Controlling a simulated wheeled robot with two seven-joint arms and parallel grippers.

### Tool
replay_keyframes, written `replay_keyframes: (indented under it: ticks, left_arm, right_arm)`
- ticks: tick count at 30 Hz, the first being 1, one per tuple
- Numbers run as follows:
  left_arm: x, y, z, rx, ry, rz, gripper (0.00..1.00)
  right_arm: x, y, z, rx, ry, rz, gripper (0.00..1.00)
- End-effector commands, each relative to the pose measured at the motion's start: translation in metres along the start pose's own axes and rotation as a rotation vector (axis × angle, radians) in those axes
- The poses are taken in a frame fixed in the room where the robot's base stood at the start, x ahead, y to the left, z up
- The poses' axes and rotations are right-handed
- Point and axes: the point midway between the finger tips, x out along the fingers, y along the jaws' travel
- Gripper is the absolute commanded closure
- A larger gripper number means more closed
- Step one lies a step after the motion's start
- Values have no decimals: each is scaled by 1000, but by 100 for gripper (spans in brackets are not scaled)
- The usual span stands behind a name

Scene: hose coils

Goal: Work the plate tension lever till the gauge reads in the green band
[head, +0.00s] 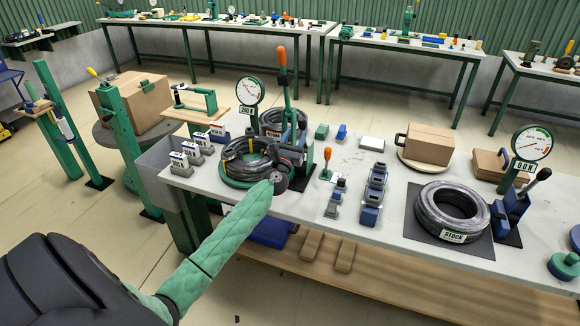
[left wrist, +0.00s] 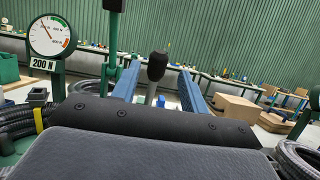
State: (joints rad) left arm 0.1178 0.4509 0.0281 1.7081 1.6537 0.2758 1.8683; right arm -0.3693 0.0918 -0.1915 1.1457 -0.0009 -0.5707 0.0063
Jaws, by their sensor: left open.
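A round gauge (head: 250,92) on a green post stands behind a coiled black hose (head: 248,158) on a green base. Its plate reads 200 N; it also shows in the left wrist view (left wrist: 50,37), needle pointing to the upper left. A tall lever with an orange grip (head: 282,58) rises beside the coil. My left gripper (head: 292,158) is at the coil's right side. In the left wrist view its blue fingers (left wrist: 158,72) are apart, and a black-knobbed lever (left wrist: 157,66) shows between them, with no clear contact. My right gripper is out of view.
At the bench's right, a second gauge (head: 530,142) reads 0.0 N beside a black-handled lever (head: 540,176) and a STOCK hose coil (head: 452,212). Cardboard boxes (head: 430,142) stand behind.

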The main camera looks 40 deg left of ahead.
Motion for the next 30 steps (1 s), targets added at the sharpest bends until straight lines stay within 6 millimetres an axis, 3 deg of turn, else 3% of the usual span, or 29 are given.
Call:
replay_keyframes:
  ticks: [30]
  left_arm:
    - [60,-1,0,1,0,-1,56]
  right_arm:
    - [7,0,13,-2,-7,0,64]
